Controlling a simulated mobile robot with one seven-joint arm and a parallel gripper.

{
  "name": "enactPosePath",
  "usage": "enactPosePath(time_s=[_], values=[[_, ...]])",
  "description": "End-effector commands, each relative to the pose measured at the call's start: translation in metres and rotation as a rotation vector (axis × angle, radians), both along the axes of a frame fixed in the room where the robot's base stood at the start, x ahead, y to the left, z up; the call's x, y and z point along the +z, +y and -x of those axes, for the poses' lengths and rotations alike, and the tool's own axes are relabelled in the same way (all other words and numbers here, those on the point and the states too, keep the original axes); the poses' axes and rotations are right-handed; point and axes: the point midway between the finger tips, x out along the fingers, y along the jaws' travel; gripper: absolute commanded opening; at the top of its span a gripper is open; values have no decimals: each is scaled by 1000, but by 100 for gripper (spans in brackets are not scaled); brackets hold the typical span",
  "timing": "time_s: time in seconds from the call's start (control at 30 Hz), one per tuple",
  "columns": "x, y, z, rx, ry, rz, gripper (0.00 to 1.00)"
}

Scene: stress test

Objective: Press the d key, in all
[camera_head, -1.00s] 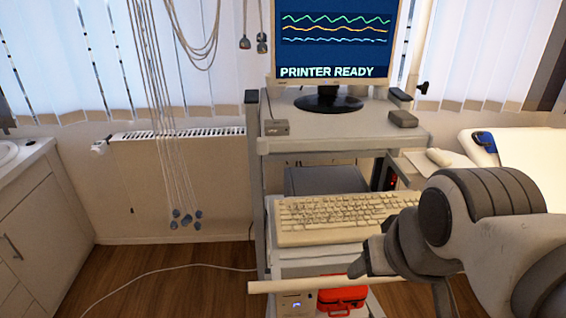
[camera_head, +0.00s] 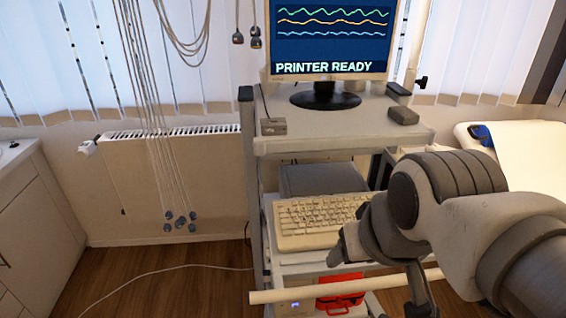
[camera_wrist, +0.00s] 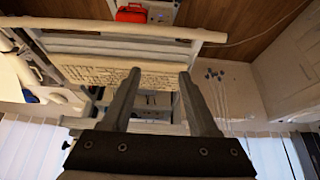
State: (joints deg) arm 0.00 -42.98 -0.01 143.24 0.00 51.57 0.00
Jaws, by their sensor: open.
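The beige keyboard (camera_head: 312,222) lies on a pull-out shelf of the cart, below the monitor. My arm covers its right end in the head view. It also shows in the wrist view (camera_wrist: 98,72), which looks upside down, with its key rows partly behind one finger. The letters are too small to read, so I cannot tell which key is d. My gripper (camera_wrist: 159,76) is open and empty, its two dark fingers spread apart and pointing toward the keyboard shelf. I see no finger touching a key, but the exact distance is unclear.
The monitor (camera_head: 330,40) on the cart top reads PRINTER READY. A pale bar (camera_head: 300,295) crosses the cart's front below the keyboard. A red case (camera_head: 340,290) sits lower down. Cables (camera_head: 155,130) hang at the left, and a bed (camera_head: 520,140) stands at the right.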

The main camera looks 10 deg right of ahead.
Motion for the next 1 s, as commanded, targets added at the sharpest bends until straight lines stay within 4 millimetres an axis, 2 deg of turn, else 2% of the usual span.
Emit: enactPosePath(time_s=[0.03,0.3,0.33,1.0], values=[[0,0,0,0,0,0,52],[0,0,0,0,0,0,3],[0,0,0,0,0,0,0],[0,0,0,0,0,0,0]])
